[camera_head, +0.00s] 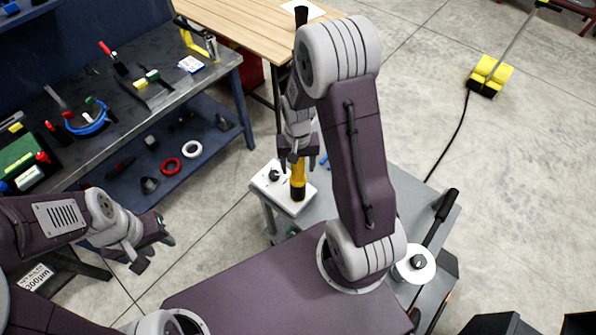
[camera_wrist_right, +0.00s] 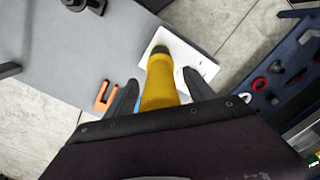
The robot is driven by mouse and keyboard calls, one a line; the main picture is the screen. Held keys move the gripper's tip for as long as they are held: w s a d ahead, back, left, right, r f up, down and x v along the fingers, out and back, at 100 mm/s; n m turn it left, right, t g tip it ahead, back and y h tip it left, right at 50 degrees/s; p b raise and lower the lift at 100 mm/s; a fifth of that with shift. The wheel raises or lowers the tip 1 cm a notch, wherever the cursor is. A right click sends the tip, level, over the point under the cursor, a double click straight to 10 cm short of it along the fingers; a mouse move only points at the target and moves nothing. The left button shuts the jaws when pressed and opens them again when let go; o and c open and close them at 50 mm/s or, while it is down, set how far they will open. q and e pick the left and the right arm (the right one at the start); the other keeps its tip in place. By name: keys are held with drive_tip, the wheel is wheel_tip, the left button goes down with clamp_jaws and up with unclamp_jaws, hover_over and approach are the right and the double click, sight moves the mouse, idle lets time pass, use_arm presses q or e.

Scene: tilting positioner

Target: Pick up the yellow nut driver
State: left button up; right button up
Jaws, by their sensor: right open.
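The yellow nut driver (camera_head: 297,174) has a yellow body with a dark lower end. In the head view it stands on a white plate (camera_head: 302,205) on the grey cart. In the right wrist view the nut driver (camera_wrist_right: 160,85) shows between the two dark fingers of my right gripper (camera_wrist_right: 158,92), with gaps on both sides. My right gripper (camera_head: 297,160) is open and points down around the tool's top. My left gripper (camera_head: 153,245) is at the lower left, away from the tool, with its fingers apart and nothing between them.
The grey cart top (camera_head: 345,160) has an orange bracket (camera_wrist_right: 107,96) near the plate. A dark workbench (camera_head: 165,100) with hand tools stands at the left, with rings on its lower shelf. A wooden table (camera_head: 250,25) is behind.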

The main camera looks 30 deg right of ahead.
drive_tip(key=shift+f, duration=0.35)
drive_tip(key=shift+w+f, duration=0.1)
drive_tip(key=shift+f, duration=0.05)
clamp_jaws()
